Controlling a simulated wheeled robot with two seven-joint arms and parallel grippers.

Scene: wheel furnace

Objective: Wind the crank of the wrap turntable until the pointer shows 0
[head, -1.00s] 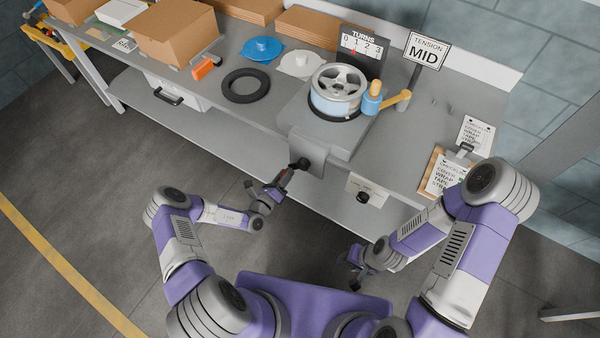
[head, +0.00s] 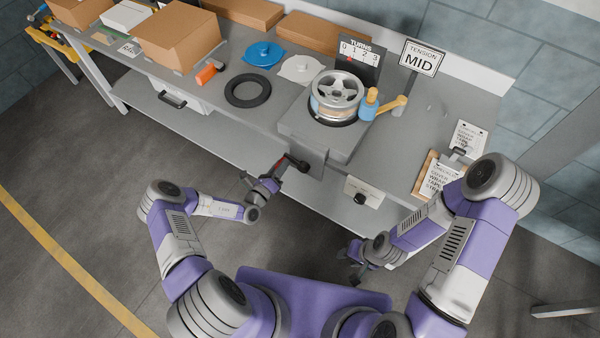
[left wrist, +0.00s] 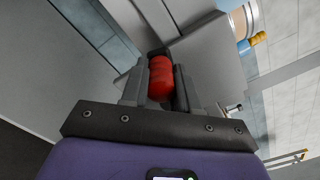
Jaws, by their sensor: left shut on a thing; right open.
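The wrap turntable (head: 316,137) is a grey block on the bench. A silver spoked wheel (head: 338,90) lies on it. The crank (head: 297,163), a dark arm with a red handle, is on the block's front face and points left. My left gripper (head: 272,177) is shut on the red handle (left wrist: 161,78), which shows between the fingers in the left wrist view. The turns gauge (head: 358,50), marked 0 to 3, stands behind the wheel. Its small red pointer appears near the 0 and 1 end; I cannot read it exactly. My right gripper (head: 356,267) is open and empty below the bench front.
A blue dispenser with an orange knob (head: 371,103) stands right of the wheel. A "TENSION MID" sign (head: 421,58), a black ring (head: 248,90), blue and white lids, boxes (head: 176,40) and a clipboard (head: 437,175) are on the bench. A black knob (head: 360,199) is on its front.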

